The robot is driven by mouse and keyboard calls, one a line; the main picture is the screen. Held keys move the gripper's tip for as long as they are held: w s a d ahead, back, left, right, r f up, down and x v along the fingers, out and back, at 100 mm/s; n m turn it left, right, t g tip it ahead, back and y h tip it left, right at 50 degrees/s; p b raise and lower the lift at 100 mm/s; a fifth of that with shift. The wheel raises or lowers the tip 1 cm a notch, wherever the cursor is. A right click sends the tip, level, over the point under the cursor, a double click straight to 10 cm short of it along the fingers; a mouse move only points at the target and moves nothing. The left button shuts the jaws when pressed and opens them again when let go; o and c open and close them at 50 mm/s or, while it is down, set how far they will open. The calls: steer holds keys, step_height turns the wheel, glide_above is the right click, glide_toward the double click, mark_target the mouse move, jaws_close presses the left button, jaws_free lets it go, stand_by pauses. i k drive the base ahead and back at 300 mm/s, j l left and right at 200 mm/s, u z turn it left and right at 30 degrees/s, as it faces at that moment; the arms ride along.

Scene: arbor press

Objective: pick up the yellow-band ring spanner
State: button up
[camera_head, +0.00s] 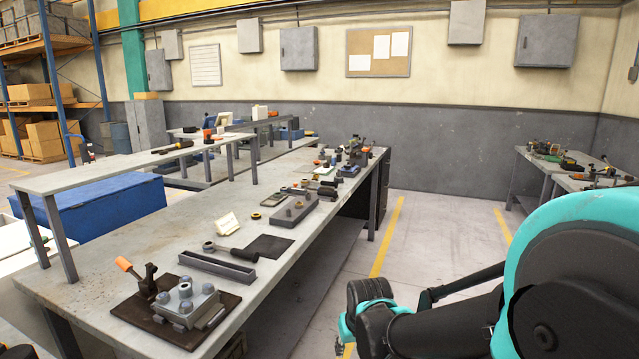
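No yellow band on a spanner can be made out at this size, so I cannot tell which tool is the yellow-band ring spanner. A dark-handled tool (236,253) with a ring-like end lies on the long grey workbench (120,242), between a dark mat and a narrow grey tray. Several more small tools lie farther back on the bench, too small to tell apart. My arm enters at the lower right, beyond the bench's right edge. No gripper fingers can be made out, and nothing held shows.
A press-like fixture (186,303) on a dark plate stands at the bench's near end. A narrow grey tray (217,268) and a grey block (294,211) lie beyond it. A raised shelf (110,172) runs along the left.

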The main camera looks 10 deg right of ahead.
mark_target(305, 182)
steer(key=i+l+u, duration=0.15)
steer(key=i+l, duration=0.3)
steer(key=i+l+u, duration=0.1)
steer(key=i+l, duration=0.35)
steer(key=l, duration=0.2)
steer(key=i+l+u, duration=0.15)
steer(key=i+l, duration=0.3)
steer(key=l, duration=0.15)
